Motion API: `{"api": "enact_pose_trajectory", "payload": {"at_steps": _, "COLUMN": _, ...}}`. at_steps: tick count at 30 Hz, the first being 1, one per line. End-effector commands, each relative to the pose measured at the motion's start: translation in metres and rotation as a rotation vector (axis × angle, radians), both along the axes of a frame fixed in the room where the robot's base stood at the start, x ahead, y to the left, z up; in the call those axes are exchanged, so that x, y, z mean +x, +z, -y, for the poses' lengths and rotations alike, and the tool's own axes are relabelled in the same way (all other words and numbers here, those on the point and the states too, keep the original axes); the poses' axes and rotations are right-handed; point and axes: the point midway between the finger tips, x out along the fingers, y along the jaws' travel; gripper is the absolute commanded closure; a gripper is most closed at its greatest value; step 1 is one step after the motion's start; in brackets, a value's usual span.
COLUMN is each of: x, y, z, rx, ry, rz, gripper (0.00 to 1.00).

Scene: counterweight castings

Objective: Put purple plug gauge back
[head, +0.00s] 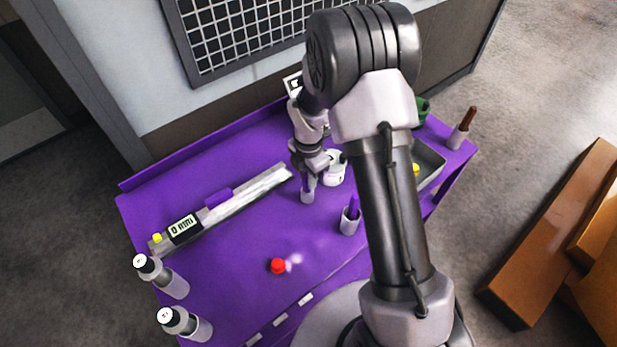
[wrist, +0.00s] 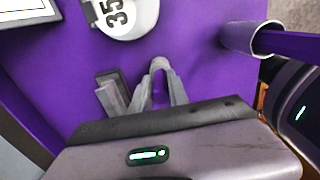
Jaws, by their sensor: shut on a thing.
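My gripper (head: 309,170) is over the middle of the purple table, its fingers pointing down. It is shut on a purple plug gauge (head: 309,184), which shows just below the fingers. A pale grey cup-like holder (head: 307,196) is directly under it; I cannot tell how far the gauge is inside it. In the wrist view the fingers (wrist: 140,95) reach forward, with purple between grey edges near their tips. A second grey holder (head: 349,224) stands to the right with a purple piece (head: 354,206) in it; this holder (wrist: 247,36) also shows at the wrist view's upper right.
A white round piece (head: 335,172), marked 35 in the wrist view (wrist: 128,20), stands close by my gripper. A long digital gauge (head: 217,211) lies left. A red knob (head: 278,266) and two bottles (head: 172,283) are nearer the front. A grey tray (head: 430,161) is at right.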

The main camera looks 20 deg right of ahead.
Motion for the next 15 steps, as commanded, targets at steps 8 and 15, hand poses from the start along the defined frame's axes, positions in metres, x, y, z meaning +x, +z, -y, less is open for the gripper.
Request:
{"api": "enact_pose_trajectory", "payload": {"at_steps": 8, "x": -0.0001, "y": -0.0039, "z": 0.0, "rx": 0.0, "ry": 0.0, "rz": 0.0, "gripper": 0.57}}
{"api": "enact_pose_trajectory", "payload": {"at_steps": 15, "x": 0.0, "y": -0.0033, "z": 0.0, "rx": 0.0, "ry": 0.0, "rz": 0.0, "gripper": 0.57}}
